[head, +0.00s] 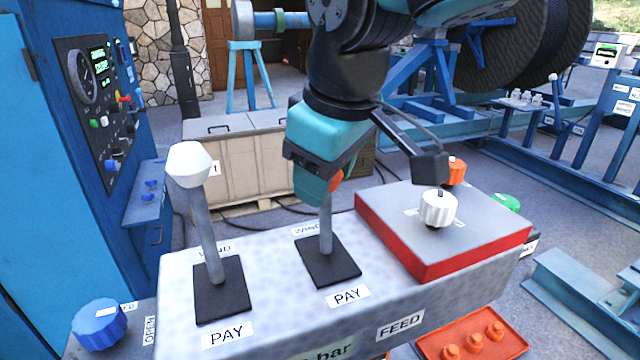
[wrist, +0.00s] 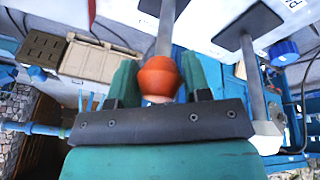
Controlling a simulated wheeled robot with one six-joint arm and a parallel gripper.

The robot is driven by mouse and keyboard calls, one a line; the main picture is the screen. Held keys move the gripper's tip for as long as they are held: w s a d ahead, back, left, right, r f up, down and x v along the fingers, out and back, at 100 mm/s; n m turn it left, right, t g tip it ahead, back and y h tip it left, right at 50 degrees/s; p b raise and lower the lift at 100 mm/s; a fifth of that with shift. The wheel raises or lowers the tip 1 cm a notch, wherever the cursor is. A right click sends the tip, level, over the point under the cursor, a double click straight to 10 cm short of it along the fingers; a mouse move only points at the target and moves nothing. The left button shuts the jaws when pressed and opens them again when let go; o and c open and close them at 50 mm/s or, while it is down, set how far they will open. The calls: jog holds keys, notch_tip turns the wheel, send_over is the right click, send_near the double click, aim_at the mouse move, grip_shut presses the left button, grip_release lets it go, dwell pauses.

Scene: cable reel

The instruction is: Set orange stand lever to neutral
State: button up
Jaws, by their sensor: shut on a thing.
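The orange-knobbed lever (head: 326,229) stands on the grey console, on a black plate between WIND and PAY labels. In the head view its shaft looks close to upright. Its orange knob (wrist: 158,77) sits between my gripper's two green fingers in the wrist view. My gripper (head: 333,184) is shut on that knob from above and hides most of it in the head view. The stand itself is not clearly told apart here.
A white-knobbed lever (head: 189,164) stands to the left on the same console. To the right is a red-sided box (head: 470,247) with a white knob (head: 438,207). A blue knob (head: 98,323) is at the lower left, and a blue cabinet (head: 30,200) rises at the left.

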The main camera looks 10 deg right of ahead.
jog(key=shift+s+d, duration=0.1)
jog(key=shift+s, duration=0.2)
jog(key=o, duration=1.3)
jog(key=shift+c, duration=0.2)
jog(key=shift+r, duration=0.15)
jog(key=p+v, duration=0.3)
jog(key=v, duration=1.4)
jog(key=shift+s, duration=0.15)
jog(key=d+f+b, duration=0.3)
jog(key=d+f, duration=0.2)
jog(key=f, duration=0.6)
jog(key=s+d+f+m+g+y+b, duration=0.1)
jog(key=s+f, duration=0.3)
jog(key=f, duration=0.3)
jog(key=s+d+f+m+g+y, duration=0.1)
jog(key=s+f, duration=0.3)
jog(key=f, duration=0.4)
jog(key=shift+d+m+g+y+b, duration=0.4)
jog(key=shift+d+m+g, duration=0.1)
jog(key=shift+d+m, duration=0.2)
